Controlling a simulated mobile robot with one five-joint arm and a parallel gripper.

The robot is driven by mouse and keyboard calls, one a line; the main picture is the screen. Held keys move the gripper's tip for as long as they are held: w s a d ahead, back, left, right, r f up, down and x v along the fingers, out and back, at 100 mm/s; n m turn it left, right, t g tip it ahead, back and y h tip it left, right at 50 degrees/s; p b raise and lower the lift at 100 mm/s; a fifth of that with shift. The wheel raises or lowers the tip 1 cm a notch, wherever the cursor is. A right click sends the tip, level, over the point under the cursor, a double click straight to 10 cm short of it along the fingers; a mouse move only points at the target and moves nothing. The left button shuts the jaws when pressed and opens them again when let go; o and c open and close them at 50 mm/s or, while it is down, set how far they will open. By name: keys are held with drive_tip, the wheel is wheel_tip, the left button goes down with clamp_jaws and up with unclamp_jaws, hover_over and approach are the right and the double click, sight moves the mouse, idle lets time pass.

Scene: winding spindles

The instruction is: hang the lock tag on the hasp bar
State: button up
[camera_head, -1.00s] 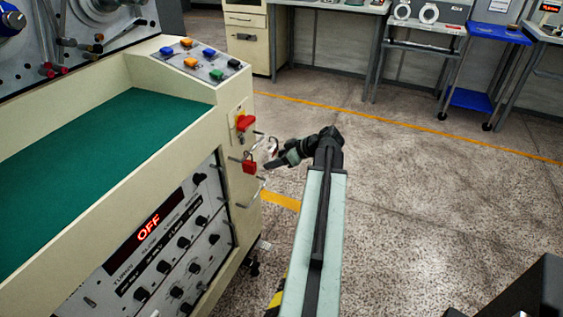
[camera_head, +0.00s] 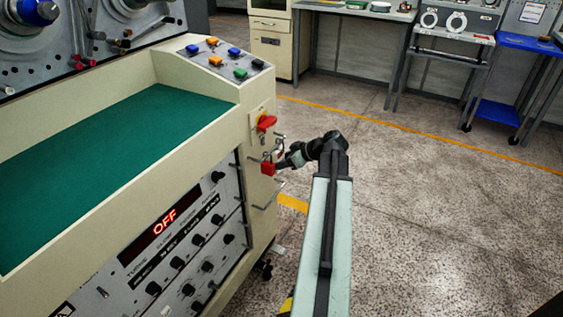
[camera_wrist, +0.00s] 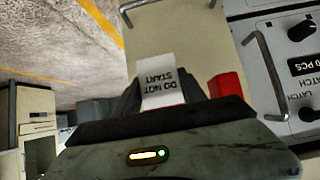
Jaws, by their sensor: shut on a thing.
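The lock tag, a white card reading "DO NOT START", shows upside down in the wrist view (camera_wrist: 162,82). My gripper (camera_wrist: 170,98) is shut on it, with a little red at its base. In the head view my gripper (camera_head: 284,161) is at the cabinet's end face, beside a red padlock (camera_head: 268,169); the tag is too small to make out surely there. A red block, likely that padlock, is right of the fingers in the wrist view (camera_wrist: 228,88). Thin metal bars stick out of the end face, one below the padlock (camera_head: 267,196); which is the hasp bar I cannot tell.
A red rotary switch (camera_head: 266,122) sits above the padlock. The cream cabinet (camera_head: 180,75) has a green top (camera_head: 110,125) and a front panel reading OFF (camera_head: 165,222). Open speckled floor (camera_head: 430,210) lies to the right, with benches at the back.

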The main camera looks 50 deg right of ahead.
drive_tip(key=o, duration=1.3)
drive_tip(key=shift+o, duration=0.2)
drive_tip(key=shift+r, duration=0.1)
drive_tip(key=p+v, duration=0.4)
drive_tip(key=v, duration=0.3)
drive_tip(key=shift+s+r+p, duration=0.2)
drive_tip(key=shift+s+p, duration=0.15)
drive_tip(key=shift+p, duration=0.05)
drive_tip(key=shift+d, duration=0.1)
